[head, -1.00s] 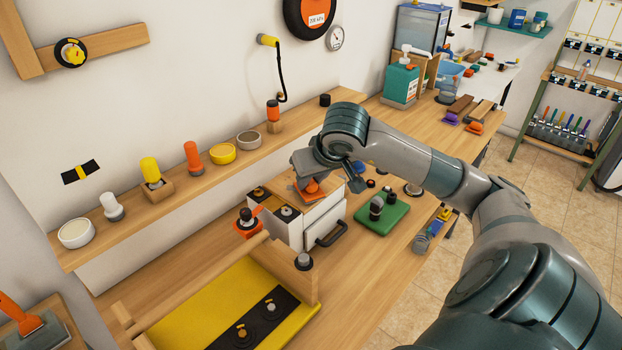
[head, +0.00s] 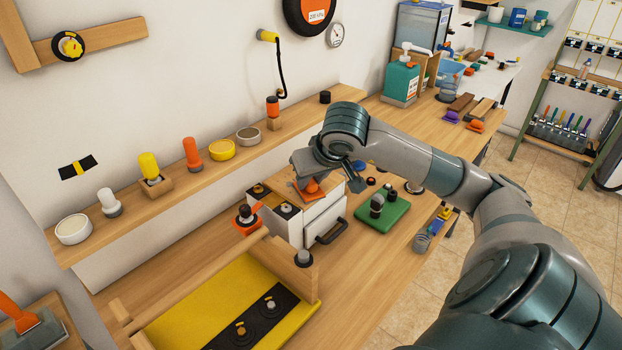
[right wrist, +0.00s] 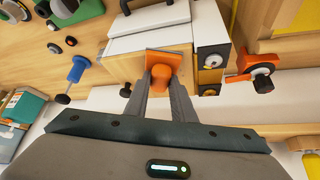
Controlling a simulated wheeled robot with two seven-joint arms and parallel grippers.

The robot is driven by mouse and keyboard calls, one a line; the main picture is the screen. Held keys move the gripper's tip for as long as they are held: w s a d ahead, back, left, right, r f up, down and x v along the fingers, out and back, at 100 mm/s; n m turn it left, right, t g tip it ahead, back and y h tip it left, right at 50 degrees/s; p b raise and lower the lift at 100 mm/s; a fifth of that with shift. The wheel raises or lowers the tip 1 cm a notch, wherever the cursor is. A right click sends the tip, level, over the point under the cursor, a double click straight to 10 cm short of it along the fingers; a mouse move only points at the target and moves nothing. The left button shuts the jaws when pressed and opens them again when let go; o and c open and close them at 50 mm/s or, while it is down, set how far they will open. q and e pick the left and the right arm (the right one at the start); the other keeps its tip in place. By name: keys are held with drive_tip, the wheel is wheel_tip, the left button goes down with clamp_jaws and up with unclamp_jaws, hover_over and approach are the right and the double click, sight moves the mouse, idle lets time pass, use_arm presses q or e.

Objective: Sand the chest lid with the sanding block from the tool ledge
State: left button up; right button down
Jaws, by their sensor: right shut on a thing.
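My right gripper (head: 326,182) is shut on the orange grip of the sanding block (head: 312,187), over the top of the small white chest (head: 325,218). In the right wrist view the orange grip (right wrist: 161,78) sits between the two fingers, with the flat orange-edged base beyond it. The chest (right wrist: 150,19) shows there with its dark handle. The block is at the chest lid; I cannot tell whether its underside touches it. The gripper and block hide part of the lid. My left gripper is not in view.
A green block with dark knobs (head: 371,222) is right of the chest. A red-orange base with a black knob (head: 246,217) is on its left. A yellow board in a wooden frame (head: 190,309) lies in front. The wall ledge (head: 196,178) holds several tools and bowls.

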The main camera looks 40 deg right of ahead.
drive_tip(key=shift+w, duration=0.15)
drive_tip(key=shift+w+a, duration=0.1)
drive_tip(key=shift+w, duration=1.15)
drive_tip(key=shift+w+a+f, duration=0.1)
drive_tip(key=shift+w+a, duration=0.1)
drive_tip(key=shift+w, duration=1.1)
drive_tip(key=shift+w+a, duration=0.1)
drive_tip(key=shift+w, duration=1.25)
